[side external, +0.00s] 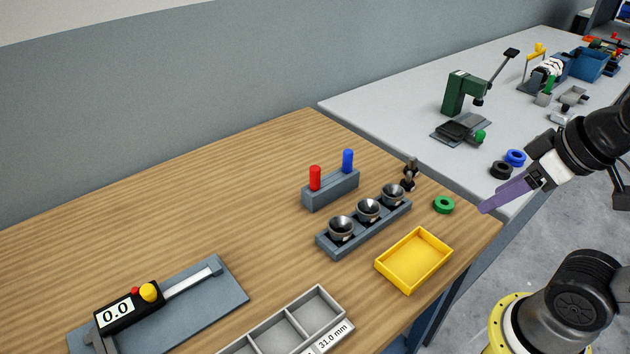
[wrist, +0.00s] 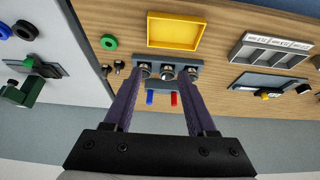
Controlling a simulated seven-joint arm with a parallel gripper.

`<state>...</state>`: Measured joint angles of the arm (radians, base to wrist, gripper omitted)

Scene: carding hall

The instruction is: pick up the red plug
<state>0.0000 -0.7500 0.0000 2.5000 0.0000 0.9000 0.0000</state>
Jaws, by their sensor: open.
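The red plug (side external: 315,178) stands upright in a grey block (side external: 331,193) on the wooden table, with a blue plug (side external: 347,160) to its right. In the wrist view the red plug (wrist: 174,98) and the blue plug (wrist: 150,98) show between my gripper's fingers, farther off. My gripper (side external: 487,209), with purple fingers, is in the air to the right of the table, well apart from the plugs. In the wrist view my gripper (wrist: 166,75) has its two fingers spread, with nothing held between them.
A grey rack with several metal cups (side external: 368,211) stands in front of the plug block. A yellow tray (side external: 447,246), a green ring (side external: 444,204) and a small dark piece (side external: 409,176) are nearby. A caliper (side external: 130,309) and a compartment tray (side external: 337,301) lie at front left.

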